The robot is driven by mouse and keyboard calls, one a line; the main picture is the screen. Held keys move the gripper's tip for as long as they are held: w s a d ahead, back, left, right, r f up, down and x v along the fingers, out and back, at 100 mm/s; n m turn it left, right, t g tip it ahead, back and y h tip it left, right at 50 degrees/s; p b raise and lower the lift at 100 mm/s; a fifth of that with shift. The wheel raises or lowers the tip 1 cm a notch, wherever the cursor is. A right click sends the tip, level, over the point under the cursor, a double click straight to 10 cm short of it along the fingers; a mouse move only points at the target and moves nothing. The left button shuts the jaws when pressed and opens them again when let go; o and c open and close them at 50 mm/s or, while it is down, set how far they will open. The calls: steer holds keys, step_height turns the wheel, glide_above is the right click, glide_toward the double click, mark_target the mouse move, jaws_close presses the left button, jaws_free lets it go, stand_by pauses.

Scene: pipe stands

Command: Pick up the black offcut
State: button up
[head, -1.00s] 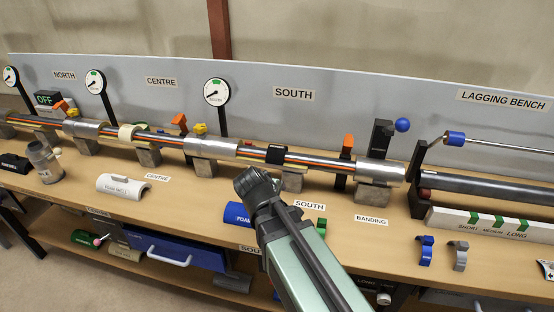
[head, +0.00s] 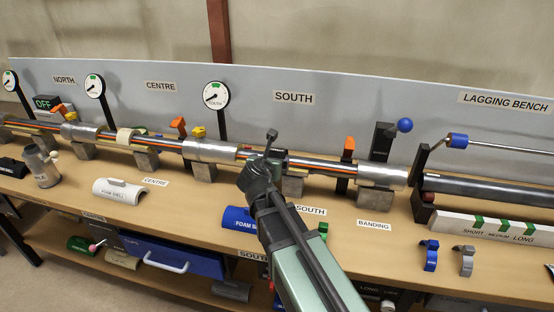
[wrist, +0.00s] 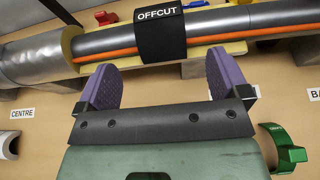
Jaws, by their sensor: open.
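The black offcut (wrist: 160,38), a dark sleeve lettered OFFCUT, sits around the pipe in the wrist view, across a bare grey stretch with an orange line. My gripper (wrist: 160,62) is open, its two purple fingers apart on either side below the offcut, with nothing between them. In the head view my gripper (head: 270,140) is raised at the pipe near the SOUTH sign and covers most of the offcut.
Silver pipe cladding (head: 210,150) lies to the left of the offcut. A blue foam shell (head: 238,217) lies on the bench below. An orange-topped clamp (head: 347,150) stands right. A green clip (wrist: 285,148) is at the wrist view's lower right.

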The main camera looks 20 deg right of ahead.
steer(key=b+x, duration=0.2)
steer(key=x, duration=0.3)
steer(key=shift+w+d, duration=0.1)
steer(key=shift+c, duration=0.4)
steer(key=c, duration=0.9)
steer(key=shift+r, duration=0.1)
step_height(320, 180, up, 20)
steer(key=p, duration=2)
